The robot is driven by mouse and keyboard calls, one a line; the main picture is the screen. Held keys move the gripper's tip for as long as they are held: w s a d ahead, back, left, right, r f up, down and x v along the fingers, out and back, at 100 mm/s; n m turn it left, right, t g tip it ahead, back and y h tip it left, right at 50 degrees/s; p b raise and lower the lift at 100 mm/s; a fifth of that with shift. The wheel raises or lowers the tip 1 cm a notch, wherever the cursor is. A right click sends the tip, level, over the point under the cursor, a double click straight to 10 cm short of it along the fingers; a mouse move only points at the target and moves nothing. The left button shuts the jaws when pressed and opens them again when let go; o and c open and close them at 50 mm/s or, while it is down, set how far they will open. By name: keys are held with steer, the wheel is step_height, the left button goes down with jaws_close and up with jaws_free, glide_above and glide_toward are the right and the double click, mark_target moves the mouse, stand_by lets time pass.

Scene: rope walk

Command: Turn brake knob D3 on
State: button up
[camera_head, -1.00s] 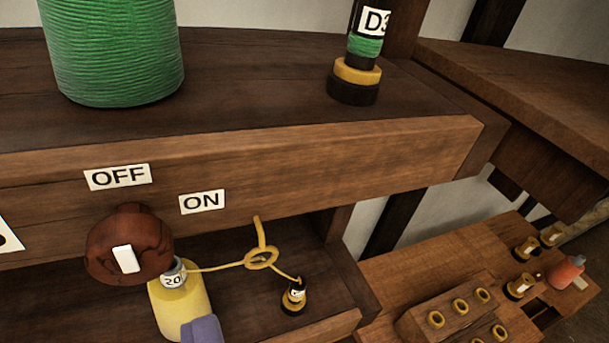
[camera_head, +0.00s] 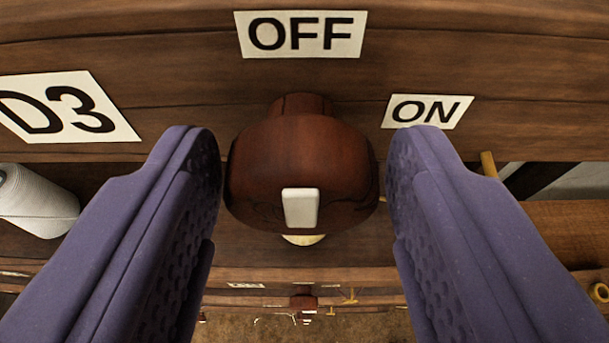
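The brake knob (camera_head: 305,155) is a round dark red-brown wooden knob on the front of a wooden beam, in the middle of the view. A white mark (camera_head: 300,207) sits on its face, low and near the centre. The OFF label (camera_head: 300,34) is straight above the knob and the ON label (camera_head: 427,111) is to its upper right. The D3 label (camera_head: 66,108) is on the beam to the left. My gripper (camera_head: 304,160) is open, with one purple finger on each side of the knob. Narrow gaps appear between the fingers and the knob.
The wooden beam (camera_head: 180,62) spans the view behind the knob. A white spool (camera_head: 36,203) lies at the left below the beam. Lower shelf edges and floor show between the fingers.

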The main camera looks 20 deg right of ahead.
steer(key=c, duration=0.6)
steer(key=shift+c, duration=0.2)
